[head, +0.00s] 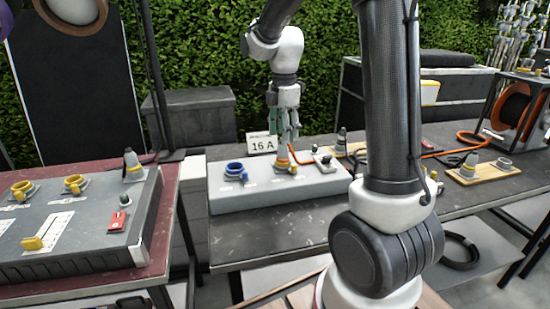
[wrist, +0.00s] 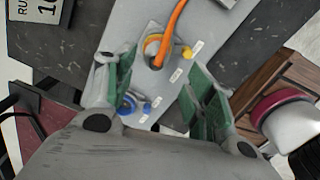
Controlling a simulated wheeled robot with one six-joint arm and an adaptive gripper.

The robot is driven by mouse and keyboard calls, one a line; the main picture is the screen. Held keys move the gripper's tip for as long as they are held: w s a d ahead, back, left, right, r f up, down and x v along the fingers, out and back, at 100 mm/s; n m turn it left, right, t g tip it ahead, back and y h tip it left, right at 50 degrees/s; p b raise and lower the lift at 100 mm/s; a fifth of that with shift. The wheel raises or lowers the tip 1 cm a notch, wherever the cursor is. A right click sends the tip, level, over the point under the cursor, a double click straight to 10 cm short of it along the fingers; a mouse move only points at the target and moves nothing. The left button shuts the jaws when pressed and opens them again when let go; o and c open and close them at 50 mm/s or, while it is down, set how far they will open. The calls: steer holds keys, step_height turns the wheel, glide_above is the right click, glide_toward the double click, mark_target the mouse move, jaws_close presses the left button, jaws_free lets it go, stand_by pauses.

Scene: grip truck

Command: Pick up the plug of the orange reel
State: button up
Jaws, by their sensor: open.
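The orange reel (head: 515,108) stands in a dark frame at the far right of the head view, its orange cable (head: 440,153) running left over the table. Below my gripper (head: 284,136), a grey plug (head: 283,153) appears to stand upright at a yellow-orange socket on the grey box (head: 240,200). In the wrist view, an orange cable (wrist: 174,20) runs down to the yellow-ringed socket (wrist: 153,47); the plug's body is hard to make out. My gripper (wrist: 158,82) is open, its green pads spread apart. I cannot tell whether the plug is between the fingers.
A blue socket (head: 235,167) is left of the yellow one; a "16 A" sign (head: 262,144) stands behind. Wooden boards with grey fittings (head: 486,171) lie to the right. A second box (head: 85,235) with yellow sockets is on the red table at left.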

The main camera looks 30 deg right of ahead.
mark_target(283, 150)
steer(key=f, duration=0.6)
steer(key=shift+w+d+f, duration=0.1)
steer(key=shift+w+f, duration=0.25)
steer(key=shift+c, duration=0.3)
steer(key=c, duration=1.1)
